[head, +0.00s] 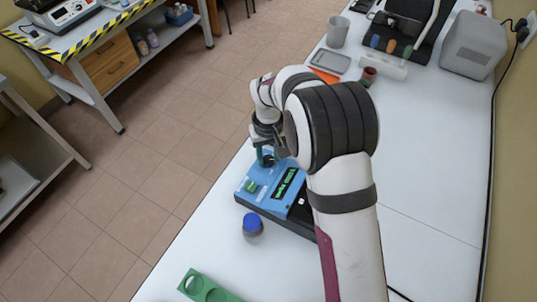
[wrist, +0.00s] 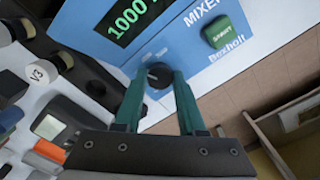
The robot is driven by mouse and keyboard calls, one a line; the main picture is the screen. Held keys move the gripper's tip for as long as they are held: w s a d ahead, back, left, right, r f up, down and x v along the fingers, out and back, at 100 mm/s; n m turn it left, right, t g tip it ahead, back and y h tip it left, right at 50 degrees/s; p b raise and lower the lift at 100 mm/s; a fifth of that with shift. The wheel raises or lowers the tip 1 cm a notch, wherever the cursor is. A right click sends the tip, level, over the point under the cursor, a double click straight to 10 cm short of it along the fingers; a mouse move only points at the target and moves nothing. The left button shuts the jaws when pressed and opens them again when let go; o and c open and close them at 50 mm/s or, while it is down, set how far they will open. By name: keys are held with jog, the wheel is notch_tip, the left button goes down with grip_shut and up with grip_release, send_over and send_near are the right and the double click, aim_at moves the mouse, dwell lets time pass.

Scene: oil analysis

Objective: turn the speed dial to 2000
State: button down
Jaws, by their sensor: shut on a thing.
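The blue mixer (head: 263,196) sits on the white table under my arm. In the wrist view, its display (wrist: 127,20) shows green digits reading 1000. The black speed dial (wrist: 158,76) is below the display, with its white pointer mark on the upper left of the knob. The two teal fingers of my gripper (wrist: 158,85) are on either side of the dial, shut on it. In the head view my gripper (head: 266,158) is at the mixer's far edge, and the dial is hard to make out there. The green START button (wrist: 219,32) is right of the dial.
A grey tray (head: 331,61), a cup (head: 337,32) and a grey box (head: 473,45) are at the far end. The table right of my arm is clear.

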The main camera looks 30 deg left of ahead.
aim_at(268, 159)
jog(key=m, duration=1.4)
jog(key=shift+m, duration=0.3)
dwell(0.4)
jog(key=c, duration=0.5)
grip_release()
notch_tip(268, 159, up, 16)
jog(key=shift+f, duration=0.1)
